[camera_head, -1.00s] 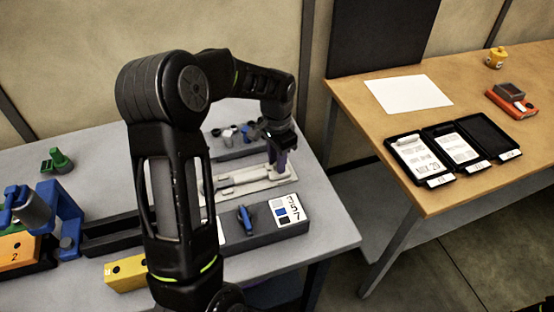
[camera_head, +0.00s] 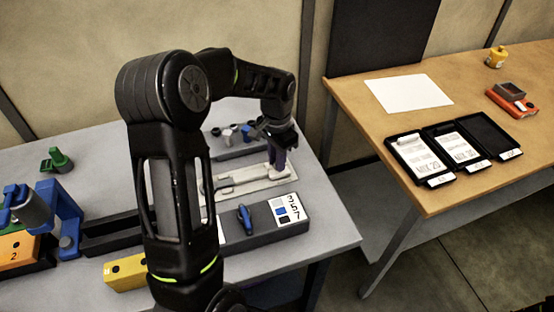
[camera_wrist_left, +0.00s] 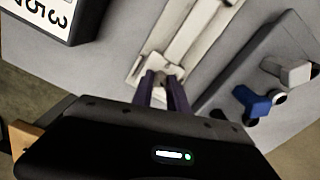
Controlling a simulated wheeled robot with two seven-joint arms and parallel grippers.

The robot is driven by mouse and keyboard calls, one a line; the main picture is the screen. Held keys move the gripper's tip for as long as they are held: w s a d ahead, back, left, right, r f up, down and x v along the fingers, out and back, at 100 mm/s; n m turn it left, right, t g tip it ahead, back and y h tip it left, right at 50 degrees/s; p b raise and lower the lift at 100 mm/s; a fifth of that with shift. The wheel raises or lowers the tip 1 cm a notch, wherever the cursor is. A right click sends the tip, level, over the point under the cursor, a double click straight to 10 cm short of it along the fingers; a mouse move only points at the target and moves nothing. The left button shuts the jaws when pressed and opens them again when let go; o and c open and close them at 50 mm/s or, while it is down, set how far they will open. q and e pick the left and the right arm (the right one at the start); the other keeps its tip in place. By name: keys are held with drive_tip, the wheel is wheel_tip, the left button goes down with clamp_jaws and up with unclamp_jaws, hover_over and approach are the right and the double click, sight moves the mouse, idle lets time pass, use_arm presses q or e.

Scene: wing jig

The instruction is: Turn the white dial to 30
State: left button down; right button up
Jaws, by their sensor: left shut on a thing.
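My left gripper (camera_head: 279,168) reaches down over the right end of a long pale plate (camera_head: 245,186) on the grey table. In the left wrist view, its two purple fingers (camera_wrist_left: 162,82) are shut on a small white piece at the plate's end, which I take for the white dial (camera_wrist_left: 160,63). The fingers and the gripper body hide much of the dial. No scale or number can be read on it. The pale plate (camera_wrist_left: 190,35) runs away from the gripper there. My right gripper is not in view.
A dark rack (camera_head: 238,150) with white, grey and blue knobs stands behind the plate. A dark box (camera_head: 262,226) with a blue handle and a numbered card stands in front. A wooden table (camera_head: 350,95) with clipboards is at right.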

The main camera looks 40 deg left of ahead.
use_arm(q)
drive_tip(key=shift+n+b, duration=0.55)
drive_tip(key=shift+n, duration=0.65)
drive_tip(key=n, duration=0.2)
drive_tip(key=shift+n+b, duration=0.4)
drive_tip(key=n+b, duration=0.1)
drive_tip(key=n, duration=0.4)
drive_tip(key=shift+n, duration=0.4)
drive_tip(key=c, duration=1.3)
unclamp_jaws()
drive_tip(key=shift+r, duration=0.15)
wheel_tip(320, 180, up, 8)
drive_tip(key=shift+f+b, duration=0.2)
drive_tip(key=shift+b, duration=0.15)
